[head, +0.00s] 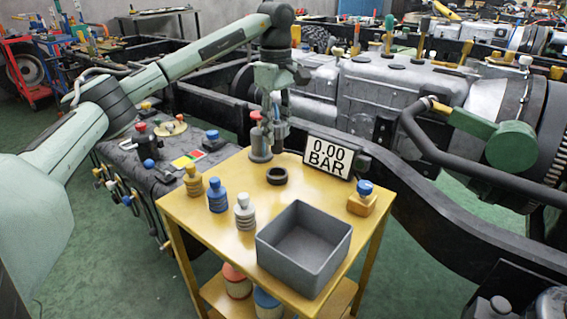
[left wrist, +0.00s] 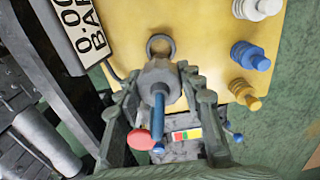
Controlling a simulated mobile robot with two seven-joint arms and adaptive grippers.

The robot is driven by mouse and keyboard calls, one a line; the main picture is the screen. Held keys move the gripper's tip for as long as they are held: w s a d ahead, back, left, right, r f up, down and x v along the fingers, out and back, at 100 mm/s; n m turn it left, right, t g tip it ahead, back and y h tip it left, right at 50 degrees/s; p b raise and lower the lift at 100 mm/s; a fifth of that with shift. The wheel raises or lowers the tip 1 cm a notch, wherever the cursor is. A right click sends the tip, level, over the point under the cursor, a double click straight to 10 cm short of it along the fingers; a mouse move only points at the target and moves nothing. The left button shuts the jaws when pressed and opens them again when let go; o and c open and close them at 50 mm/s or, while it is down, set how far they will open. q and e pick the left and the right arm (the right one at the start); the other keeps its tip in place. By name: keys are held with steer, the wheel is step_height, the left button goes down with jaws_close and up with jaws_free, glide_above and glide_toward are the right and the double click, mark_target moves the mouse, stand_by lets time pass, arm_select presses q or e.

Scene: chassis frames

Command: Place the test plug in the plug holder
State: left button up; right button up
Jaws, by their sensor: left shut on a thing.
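My left gripper (head: 270,122) points down over the back corner of the yellow table. It is shut on the test plug, a grey round body (head: 260,148) with a red knob above it. In the left wrist view the plug (left wrist: 160,80) is between the two fingers of the left gripper (left wrist: 160,88), with a blue rod and red disc towards the camera. I cannot tell whether its base touches the table. A dark ring (head: 277,175), which looks like the plug holder, lies empty just right and in front of the plug. It also shows in the left wrist view (left wrist: 160,37). My right gripper is out of view.
Yellow (head: 193,181), blue (head: 217,197) and white (head: 245,213) ribbed plugs stand along the left of the table (head: 213,238). A grey bin (head: 304,247) stands in front. A "0.00 BAR" display (head: 328,157) and a small blue-topped block (head: 361,203) are right. The chassis lies behind.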

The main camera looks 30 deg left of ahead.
mark_target(276, 152)
arm_select(q)
steer(key=f, duration=0.3)
steer(key=shift+s+f, duration=0.1)
steer(key=shift+s, duration=0.1)
steer(key=shift+w+f, duration=0.1)
steer(key=shift+f, duration=2.15)
steer(key=shift+f, duration=0.15)
steer(key=o, duration=1.2)
steer(key=shift+o, duration=0.2)
step_height(276, 152, up, 12)
steer(key=shift+r, duration=0.15)
